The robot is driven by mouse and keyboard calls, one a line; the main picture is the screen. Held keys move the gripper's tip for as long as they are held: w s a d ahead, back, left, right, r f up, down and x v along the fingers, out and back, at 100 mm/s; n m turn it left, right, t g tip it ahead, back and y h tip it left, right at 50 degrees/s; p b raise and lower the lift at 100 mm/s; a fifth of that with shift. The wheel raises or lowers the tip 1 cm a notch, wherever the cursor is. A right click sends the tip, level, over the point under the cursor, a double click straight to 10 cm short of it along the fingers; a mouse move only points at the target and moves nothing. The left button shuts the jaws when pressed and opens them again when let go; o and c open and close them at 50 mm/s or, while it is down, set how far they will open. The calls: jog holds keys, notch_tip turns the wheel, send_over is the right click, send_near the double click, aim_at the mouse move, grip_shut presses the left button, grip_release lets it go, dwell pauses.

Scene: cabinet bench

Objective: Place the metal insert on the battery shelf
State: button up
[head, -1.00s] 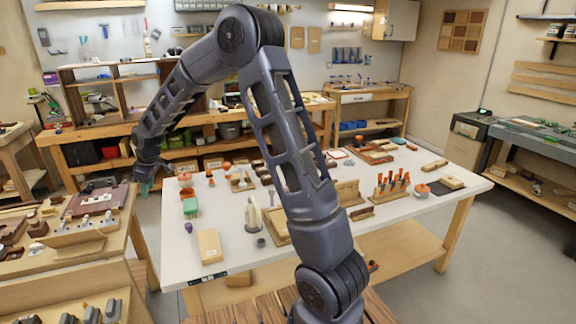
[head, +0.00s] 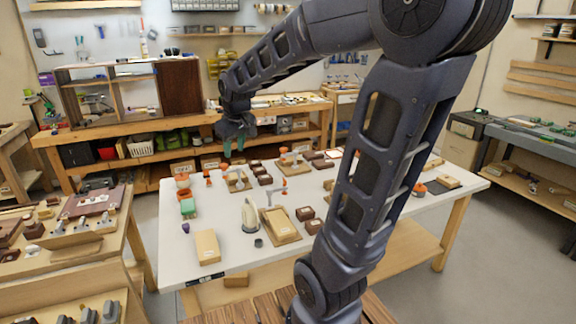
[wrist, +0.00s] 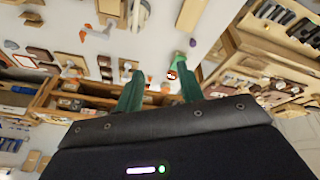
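My gripper (head: 234,146) hangs in the air beyond the far edge of the white table, in front of the back bench. Its two green fingers are apart in the wrist view (wrist: 160,78), and nothing shows held between them. A wooden cabinet (head: 110,77) with open shelf compartments and a dark brown panel at its right stands on the back bench, left of my gripper. Small things lie in its compartments. I cannot tell which shelf is the battery shelf. I cannot pick out the metal insert with certainty among the small parts.
The white table (head: 225,283) carries wooden blocks, brown pieces and orange-tipped items. A side bench (head: 75,262) with grey and brown parts stands at the left. The back bench (head: 85,137) has bins below. My arm hides part of the table. Floor shows between the benches.

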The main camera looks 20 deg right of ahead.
jog(key=s+d+m, duration=0.2)
jog(key=s+d, duration=0.3)
jog(key=s, duration=0.3)
jog(key=s+d+m, duration=0.3)
jog(key=s+d, duration=0.2)
jog(key=s, duration=0.4)
jog(key=shift+d+f+m+t+h, duration=0.3)
jog(key=shift+d+f, duration=0.05)
jog(key=shift+d, duration=0.05)
